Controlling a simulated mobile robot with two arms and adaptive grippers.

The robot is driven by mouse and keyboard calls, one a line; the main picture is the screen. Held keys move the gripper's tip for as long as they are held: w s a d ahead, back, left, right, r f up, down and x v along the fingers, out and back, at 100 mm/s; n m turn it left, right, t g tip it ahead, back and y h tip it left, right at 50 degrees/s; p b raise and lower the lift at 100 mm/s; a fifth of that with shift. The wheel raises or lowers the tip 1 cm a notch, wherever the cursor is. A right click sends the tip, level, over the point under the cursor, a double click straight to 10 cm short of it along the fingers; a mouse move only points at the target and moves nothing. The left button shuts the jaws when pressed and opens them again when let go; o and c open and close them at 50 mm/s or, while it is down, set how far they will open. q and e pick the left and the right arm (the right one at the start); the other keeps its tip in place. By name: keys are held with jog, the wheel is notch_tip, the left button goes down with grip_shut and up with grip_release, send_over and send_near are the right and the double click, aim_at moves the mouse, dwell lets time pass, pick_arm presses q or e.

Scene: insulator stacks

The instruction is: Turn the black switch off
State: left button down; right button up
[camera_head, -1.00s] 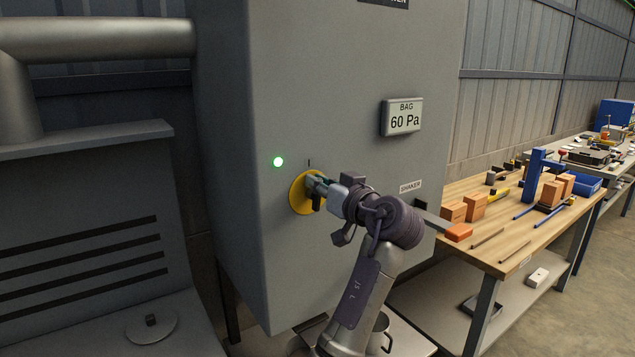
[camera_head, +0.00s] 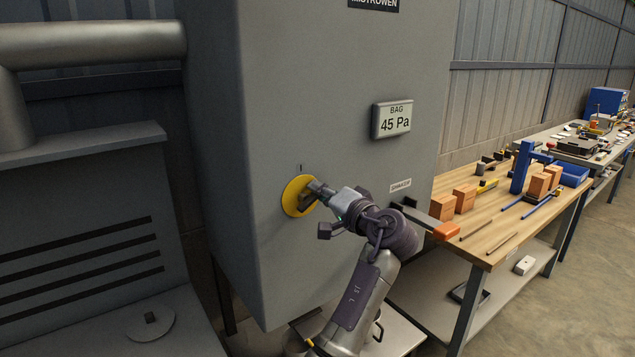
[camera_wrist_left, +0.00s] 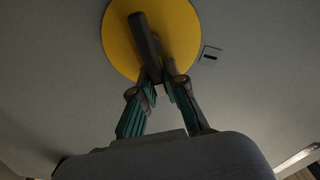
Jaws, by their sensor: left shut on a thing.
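The black switch (camera_head: 306,201) sits on a round yellow plate (camera_head: 290,197) on the front of a grey cabinet. In the left wrist view the switch handle (camera_wrist_left: 145,38) slants across the yellow plate (camera_wrist_left: 183,28). My left gripper (camera_head: 317,188) reaches it from the right in the head view. The wrist view shows my left fingertips (camera_wrist_left: 163,74) closed around the handle's lower end. Part of that end is hidden by the fingers. My right gripper is in neither view.
The grey cabinet (camera_head: 330,90) bears a display (camera_head: 393,120) reading "BAG 45 Pa". No lit green lamp shows on it. A wooden workbench (camera_head: 487,245) with orange blocks (camera_head: 465,198) and tools stands at the right. A grey ledge with slots is at the left.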

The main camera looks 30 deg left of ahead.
pick_arm(q)
jog(key=m+p, duration=0.1)
jog(key=m, duration=0.1)
jog(key=m+p, duration=0.1)
jog(key=m, duration=0.1)
jog(key=shift+w+d+f+p, duration=0.1)
jog(key=shift+w+f+p, duration=0.05)
jog(key=shift+f+p, duration=0.2)
jog(key=shift+f+m+p, duration=0.35)
jog(key=shift+m+p, duration=0.3)
jog(key=shift+m, duration=0.35)
jog(key=shift+f, duration=0.1)
jog(key=c, duration=1.2)
grip_release()
jog(key=shift+w, duration=0.1)
jog(key=shift+d, duration=0.15)
jog(key=v, duration=1.2)
